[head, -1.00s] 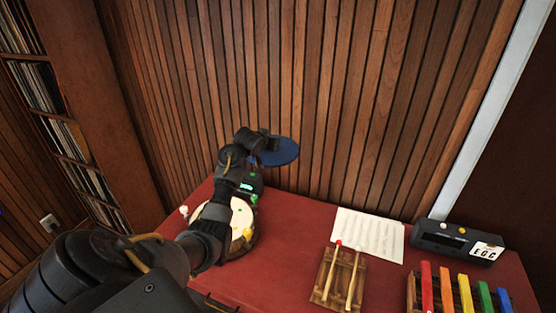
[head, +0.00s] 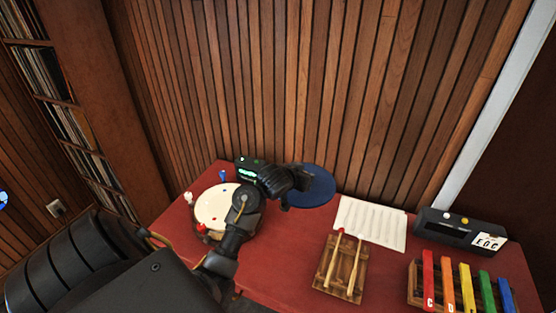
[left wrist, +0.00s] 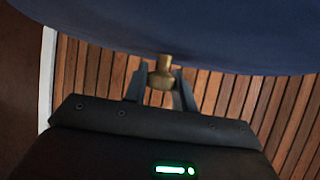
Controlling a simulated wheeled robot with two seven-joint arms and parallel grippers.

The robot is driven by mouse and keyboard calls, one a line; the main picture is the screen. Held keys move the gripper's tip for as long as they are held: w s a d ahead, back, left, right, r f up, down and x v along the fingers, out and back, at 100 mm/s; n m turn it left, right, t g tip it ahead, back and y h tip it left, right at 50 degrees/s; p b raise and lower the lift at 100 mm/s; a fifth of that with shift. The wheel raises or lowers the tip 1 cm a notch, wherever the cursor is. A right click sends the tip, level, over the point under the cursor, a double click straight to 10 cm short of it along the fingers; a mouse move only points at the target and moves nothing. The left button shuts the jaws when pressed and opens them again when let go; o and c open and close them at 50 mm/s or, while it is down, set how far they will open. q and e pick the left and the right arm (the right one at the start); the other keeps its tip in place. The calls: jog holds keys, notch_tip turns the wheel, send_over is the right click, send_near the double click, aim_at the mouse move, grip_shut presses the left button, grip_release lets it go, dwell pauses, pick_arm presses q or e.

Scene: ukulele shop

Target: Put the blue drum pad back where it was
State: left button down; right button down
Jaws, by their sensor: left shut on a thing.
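The blue drum pad (head: 312,192) is a flat dark blue disc near the wood-slatted wall, over the back of the red table (head: 200,265). My left gripper (head: 292,178) is shut on it. In the left wrist view my left gripper (left wrist: 161,88) has its fingers on either side of a brass knob (left wrist: 163,66) under the pad's dark blue surface (left wrist: 220,32). A round cream board (head: 212,205) with red, white and blue pegs lies left of the pad, partly hidden by my arm. Whether the pad touches the table cannot be told. My right gripper is not in view.
A music sheet (head: 370,222) lies just right of the pad. Wooden rack (head: 338,272) with two mallets stands in front of it. A black device (head: 440,232) and a rack of coloured bars (head: 466,285) are at the right.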

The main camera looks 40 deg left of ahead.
pick_arm(q)
notch_tip(320, 180, up, 4)
jog(key=f, duration=0.1)
send_over(323, 196)
jog(key=shift+r+m+h+b, duration=0.25)
jog(key=shift+m+h+b, duration=0.05)
jog(key=shift+m+h, duration=0.1)
jog(key=s+d+b, duration=0.5)
jog(key=d+b, duration=0.1)
jog(key=d, duration=0.2)
jog(key=shift+m+h, duration=0.3)
jog(key=f+b, duration=0.1)
jog(key=b, duration=0.1)
jog(key=d+f+b, duration=0.1)
jog(key=f+b, duration=0.1)
jog(key=b, duration=0.1)
jog(key=s+f+b, duration=0.1)
jog(key=f+b, duration=0.1)
jog(key=shift+s+d+f+b, duration=0.1)
jog(key=shift+d+f+b, duration=0.1)
jog(key=shift+d+b, duration=0.2)
